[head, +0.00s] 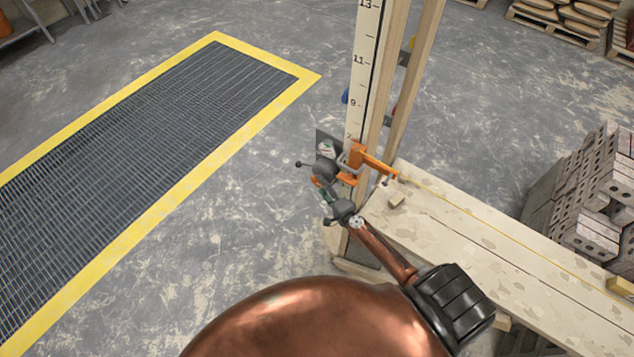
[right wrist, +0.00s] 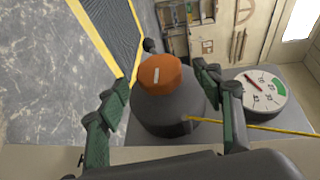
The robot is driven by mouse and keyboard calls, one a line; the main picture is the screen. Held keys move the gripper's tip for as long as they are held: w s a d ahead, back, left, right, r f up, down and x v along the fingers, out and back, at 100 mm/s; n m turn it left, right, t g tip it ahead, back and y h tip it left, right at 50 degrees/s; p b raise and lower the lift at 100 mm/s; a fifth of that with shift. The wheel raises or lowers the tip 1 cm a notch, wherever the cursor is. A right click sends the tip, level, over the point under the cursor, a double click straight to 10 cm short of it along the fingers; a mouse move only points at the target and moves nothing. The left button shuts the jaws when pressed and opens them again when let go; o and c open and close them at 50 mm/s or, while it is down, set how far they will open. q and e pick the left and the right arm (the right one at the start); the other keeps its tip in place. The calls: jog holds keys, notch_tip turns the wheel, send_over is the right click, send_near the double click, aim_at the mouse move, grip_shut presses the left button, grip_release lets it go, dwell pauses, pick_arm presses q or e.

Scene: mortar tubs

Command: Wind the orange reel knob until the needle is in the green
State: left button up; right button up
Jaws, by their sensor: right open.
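The orange knob (right wrist: 160,73) has a white mark and sits on the dark grey reel (right wrist: 168,108), facing my right wrist camera. The white gauge (right wrist: 262,94) stands right of it. Its red needle (right wrist: 254,83) points to the upper left, outside the green band (right wrist: 279,87) on the dial's right. My right gripper (right wrist: 160,82) is open, one green-padded finger on each side of the knob, with gaps visible. In the head view my right gripper (head: 333,198) is just below the reel (head: 325,169) and largely covers the knob. My left gripper is not in view.
An orange clamp (head: 370,161) is by the reel on the upright timber post with a numbered scale (head: 364,60). A yellow line (head: 480,219) runs from there along the plank (head: 450,215). Bricks (head: 590,195) stand at right.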

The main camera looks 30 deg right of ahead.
jog(key=shift+w+f, duration=0.2)
jog(key=shift+w, duration=0.7)
jog(key=shift+w+f, duration=0.15)
jog(key=shift+w, duration=0.7)
jog(key=shift+c, duration=0.7)
